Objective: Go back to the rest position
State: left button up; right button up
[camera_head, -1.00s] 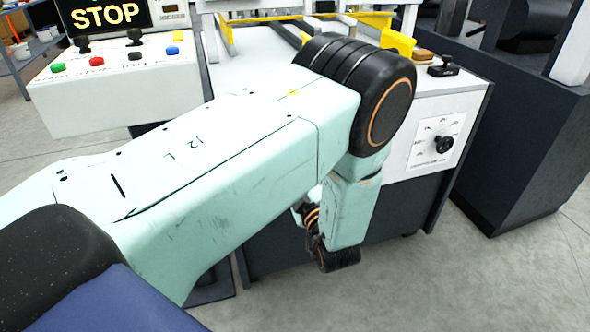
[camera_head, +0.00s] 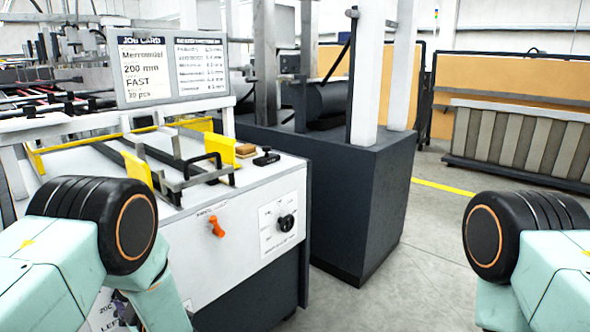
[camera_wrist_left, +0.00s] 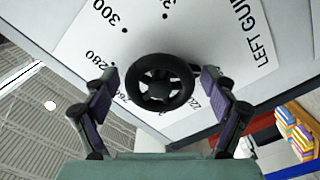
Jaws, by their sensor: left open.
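In the left wrist view my left gripper (camera_wrist_left: 160,78) is open, with one finger on each side of a black round knob (camera_wrist_left: 160,84). The knob sits in front of a white dial plate (camera_wrist_left: 100,48) marked LEFT GUIDE, with numbers such as 280 and 300. Whether the fingers touch the knob I cannot tell.
The machine's white side panel carries an orange lever (camera_head: 216,226) and a black dial knob (camera_head: 286,222). A job card board (camera_head: 175,70) stands above yellow guides. A dark machine body (camera_head: 360,200) stands behind. Grey floor is free between it and my right arm.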

dwell(0.5)
pick_arm(q)
jog(key=v, duration=0.8)
jog(key=x, duration=0.8)
jog(key=shift+a, duration=0.15)
jog(key=shift+m, duration=0.3)
jog(key=m, duration=0.3)
jog(key=shift+d+b, duration=0.2)
jog(key=shift+b, duration=0.2)
jog(key=m+b, duration=0.1)
jog(key=m, duration=0.5)
jog(key=shift+d+m+b, duration=0.1)
jog(key=shift+m+b, duration=0.2)
jog(key=shift+m, duration=0.2)
jog(key=s+d+f+m+h+p, duration=0.1)
jog(key=s+d+f+h+p, duration=0.1)
jog(key=s+d, duration=0.4)
jog(key=shift+s+f+m+h, duration=0.2)
jog(key=shift+f+m+h, duration=0.25)
jog(key=shift+f, duration=0.5)
pick_arm(e)
jog(key=shift+s+a, duration=0.6)
jog(key=shift+s, duration=0.1)
